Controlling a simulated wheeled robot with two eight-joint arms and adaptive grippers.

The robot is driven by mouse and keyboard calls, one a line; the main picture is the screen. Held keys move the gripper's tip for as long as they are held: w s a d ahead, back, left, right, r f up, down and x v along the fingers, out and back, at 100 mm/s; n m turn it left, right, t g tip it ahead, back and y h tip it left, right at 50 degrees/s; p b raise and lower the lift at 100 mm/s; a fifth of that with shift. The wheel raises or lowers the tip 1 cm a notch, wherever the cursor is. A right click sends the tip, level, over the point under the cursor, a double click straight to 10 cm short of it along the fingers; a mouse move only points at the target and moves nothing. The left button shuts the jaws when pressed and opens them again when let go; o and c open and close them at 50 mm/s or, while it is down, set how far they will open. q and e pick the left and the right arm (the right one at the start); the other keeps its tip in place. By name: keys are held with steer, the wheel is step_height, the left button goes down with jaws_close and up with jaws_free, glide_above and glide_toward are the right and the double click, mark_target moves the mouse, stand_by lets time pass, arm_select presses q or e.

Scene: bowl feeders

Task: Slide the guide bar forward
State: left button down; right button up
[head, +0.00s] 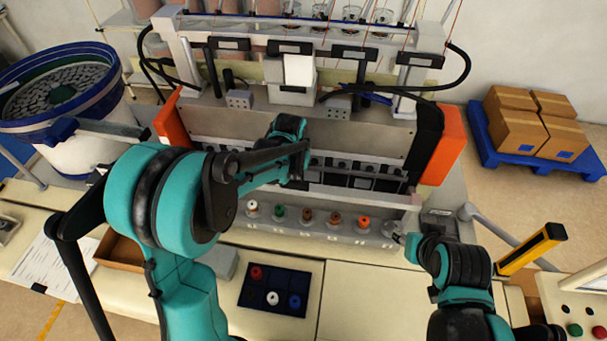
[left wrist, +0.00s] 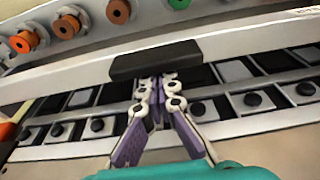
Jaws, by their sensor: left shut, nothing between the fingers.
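The guide bar (left wrist: 245,43) is a long pale bar that runs across the left wrist view, with a black block (left wrist: 155,60) on it. In the head view the guide bar (head: 375,193) runs along the front of the machine, behind the row of coloured pegs. My left gripper (left wrist: 158,86) is shut and empty, its purple-and-white fingertips close against the black block. I cannot tell whether they touch. In the head view its fingers are mostly hidden by my arm. My right gripper (head: 404,240) is small and partly hidden at the machine's front right corner.
Several coloured pegs (head: 307,214) stand in front of the bar. A dark blue tray (head: 258,305) with round pieces lies on the table. Orange end blocks (head: 446,150) flank the machine. A feeder bowl (head: 62,88) stands at the left. A yellow-black post (head: 531,248) stands at the right.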

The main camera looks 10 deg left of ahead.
mark_target(294, 187)
arm_select(q)
steer(key=shift+s+f+b, duration=0.2)
steer(key=shift+s+b, duration=0.1)
steer(key=shift+s, duration=1.5)
steer(key=shift+w+r+p, duration=0.15)
steer(key=shift+r+p, duration=0.2)
steer(key=shift+r, duration=0.05)
steer(key=r+p, duration=0.1)
steer(key=r, duration=0.1)
steer(key=r+p, duration=0.4)
steer(key=r, duration=0.1)
steer(key=shift+w+r, duration=0.1)
steer(key=shift+w, duration=0.15)
steer(key=shift+s+r+p, duration=0.1)
steer(key=shift+r+p, duration=0.2)
steer(key=shift+r, duration=0.3)
steer(key=shift+f, duration=0.1)
